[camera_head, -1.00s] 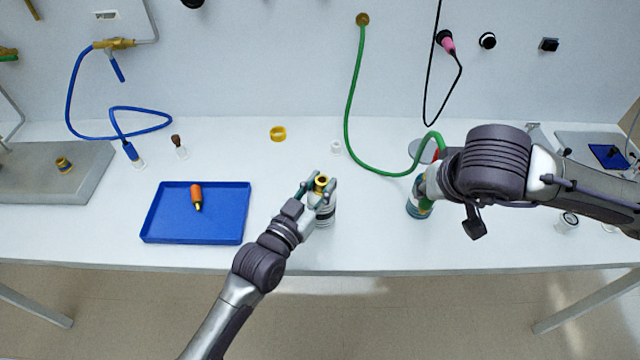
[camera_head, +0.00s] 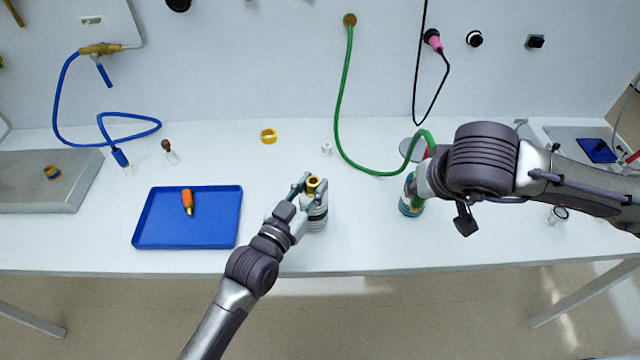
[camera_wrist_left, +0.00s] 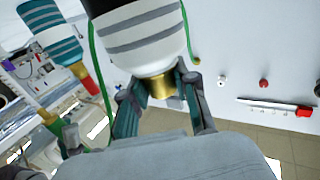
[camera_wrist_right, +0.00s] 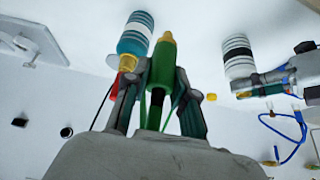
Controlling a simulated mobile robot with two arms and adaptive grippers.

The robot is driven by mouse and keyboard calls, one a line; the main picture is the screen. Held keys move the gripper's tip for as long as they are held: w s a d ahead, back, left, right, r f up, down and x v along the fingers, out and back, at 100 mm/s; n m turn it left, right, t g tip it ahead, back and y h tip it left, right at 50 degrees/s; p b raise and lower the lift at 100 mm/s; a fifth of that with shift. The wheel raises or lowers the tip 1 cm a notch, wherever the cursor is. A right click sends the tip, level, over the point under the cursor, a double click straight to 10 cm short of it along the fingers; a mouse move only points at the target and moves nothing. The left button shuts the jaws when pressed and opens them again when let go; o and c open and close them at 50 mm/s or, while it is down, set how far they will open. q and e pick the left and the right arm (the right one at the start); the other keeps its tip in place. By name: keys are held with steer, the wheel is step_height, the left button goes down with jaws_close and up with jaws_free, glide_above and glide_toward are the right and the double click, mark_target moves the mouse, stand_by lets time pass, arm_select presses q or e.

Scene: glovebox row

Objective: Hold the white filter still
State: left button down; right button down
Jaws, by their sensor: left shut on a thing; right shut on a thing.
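The white filter (camera_head: 316,220) with grey bands stands on the white bench, its brass neck at the top. My left gripper (camera_head: 313,187) is shut on its neck. In the left wrist view the filter (camera_wrist_left: 140,38) fills the top, with the fingers on either side of its brass neck (camera_wrist_left: 161,87). My right gripper (camera_wrist_right: 157,90) is shut on the green hose connector (camera_wrist_right: 163,75), which has a yellow tip. A teal-banded filter (camera_wrist_right: 136,38) stands beside that connector; it shows in the head view (camera_head: 407,206), partly hidden by my right arm. Whether they touch is unclear.
A blue tray (camera_head: 150,230) with an orange-handled piece (camera_head: 187,199) lies left of the white filter. The green hose (camera_head: 341,110) runs from the back wall to my right gripper. A yellow ring (camera_head: 268,136) and a small white part (camera_head: 327,149) lie behind the filter.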

steer(key=w+a+r+n+y, duration=0.1)
steer(key=w+a+r+n, duration=0.1)
steer(key=a, duration=0.4)
steer(key=w+a+r+n+g+y, duration=0.1)
steer(key=w+a+r+n, duration=0.2)
steer(key=a, duration=0.3)
steer(key=w+a+r+n+y, duration=0.2)
steer(key=w+a+n, duration=0.1)
steer(key=a, duration=0.4)
steer(key=shift+r+n+g, duration=0.15)
steer(key=shift+n+g, duration=0.25)
steer(key=shift+n, duration=0.1)
steer(key=shift+f, duration=2.9)
steer(key=shift+f, duration=1.5)
steer(key=c, duration=0.9)
jaws_free()
steer(key=shift+o, duration=0.2)
steer(key=shift+s, duration=0.1)
